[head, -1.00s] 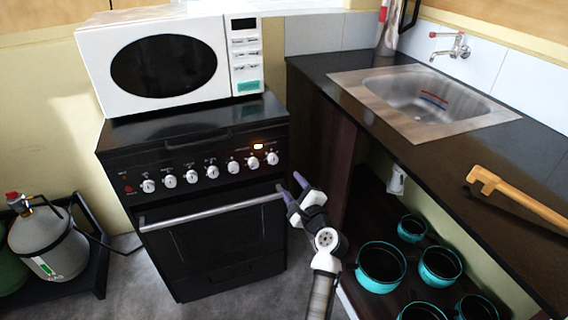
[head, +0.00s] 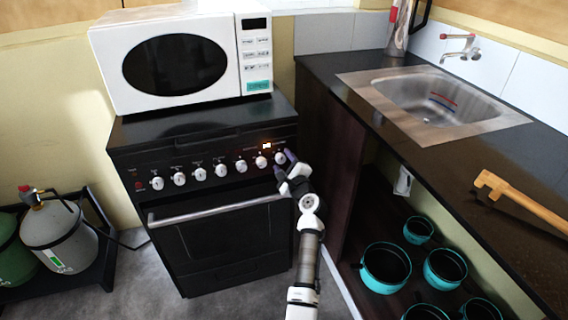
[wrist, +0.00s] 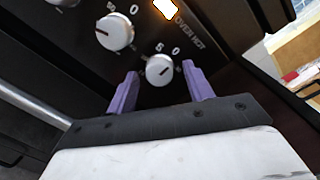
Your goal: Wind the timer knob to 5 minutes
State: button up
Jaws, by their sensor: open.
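The black stove (head: 215,215) stands against the wall with a row of white knobs on its front panel. The rightmost knob (head: 280,158) is at the panel's right end; in the wrist view this white knob (wrist: 159,69) sits ahead of and between my fingers, with a dark pointer mark and printed figures above it. My gripper (wrist: 160,88) has two purple fingers, spread apart, one on each side of the knob. I cannot tell whether they touch it. In the head view my gripper (head: 284,170) is at the right end of the panel, partly covering the area beneath the knob.
A neighbouring white knob (wrist: 115,32) is close on the left. A lit orange lamp (head: 267,146) is above the knobs. The oven handle (head: 215,209) runs below. A white microwave (head: 180,62) stands on the stove. The dark counter (head: 345,75) with a sink is at right.

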jog(key=c, duration=1)
jog(key=shift+n, duration=0.3)
jog(key=n+b, duration=0.2)
jog(key=n, duration=0.2)
jog(key=shift+f+b, duration=0.1)
jog(key=shift+b, duration=0.3)
jog(key=n+b, duration=0.1)
jog(key=n, duration=0.1)
jog(key=n+b, duration=0.2)
jog(key=n, duration=0.1)
jog(key=shift+r+h, duration=0.2)
jog(key=shift+h, duration=0.1)
jog(key=o, duration=1)
